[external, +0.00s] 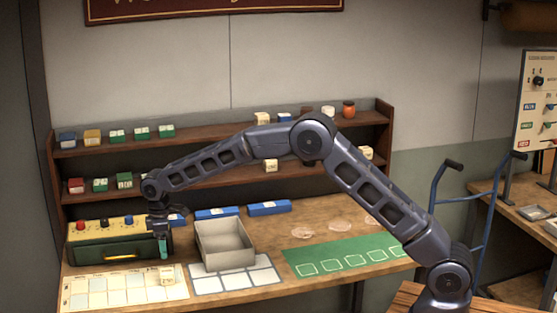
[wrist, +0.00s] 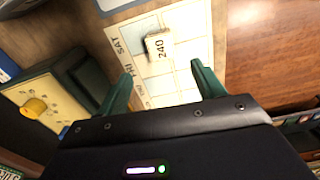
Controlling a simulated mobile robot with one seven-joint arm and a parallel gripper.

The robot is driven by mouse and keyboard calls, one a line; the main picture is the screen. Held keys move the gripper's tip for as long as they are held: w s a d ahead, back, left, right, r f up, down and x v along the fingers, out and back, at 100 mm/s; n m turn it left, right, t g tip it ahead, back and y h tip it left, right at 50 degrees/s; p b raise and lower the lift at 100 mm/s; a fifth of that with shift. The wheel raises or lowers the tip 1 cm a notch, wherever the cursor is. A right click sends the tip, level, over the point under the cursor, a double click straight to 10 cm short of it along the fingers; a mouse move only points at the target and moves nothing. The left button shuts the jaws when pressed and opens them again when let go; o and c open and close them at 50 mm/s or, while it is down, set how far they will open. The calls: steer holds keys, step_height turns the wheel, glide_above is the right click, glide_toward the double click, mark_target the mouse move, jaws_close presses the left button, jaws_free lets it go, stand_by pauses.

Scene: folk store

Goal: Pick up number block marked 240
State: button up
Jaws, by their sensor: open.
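The number block marked 240 (wrist: 160,46) is a small cream block with dark digits. It sits on a calendar-like grid sheet (wrist: 196,22) with day labels. In the external view the block (external: 168,275) is near the right end of the sheet (external: 75,297), at the table's front left. My gripper (wrist: 163,72) has its two green fingers spread apart with nothing between them. In the external view my gripper (external: 164,248) points down above and slightly behind the block, apart from it.
A green box with a yellow button panel (external: 105,226) stands just left of my gripper. A grey open tray (external: 226,263) stands to the right. A white grid sheet (external: 268,279) and a green mat (external: 375,248) lie farther right. Shelves (external: 70,149) with small blocks stand behind.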

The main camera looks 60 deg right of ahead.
mark_target(166, 271)
steer(key=shift+w+a+f, duration=0.15)
steer(key=shift+w+f, duration=0.1)
steer(key=shift+f, duration=0.35)
steer(key=f, duration=1)
steer(key=shift+s+f, duration=0.25)
steer(key=c, duration=1.1)
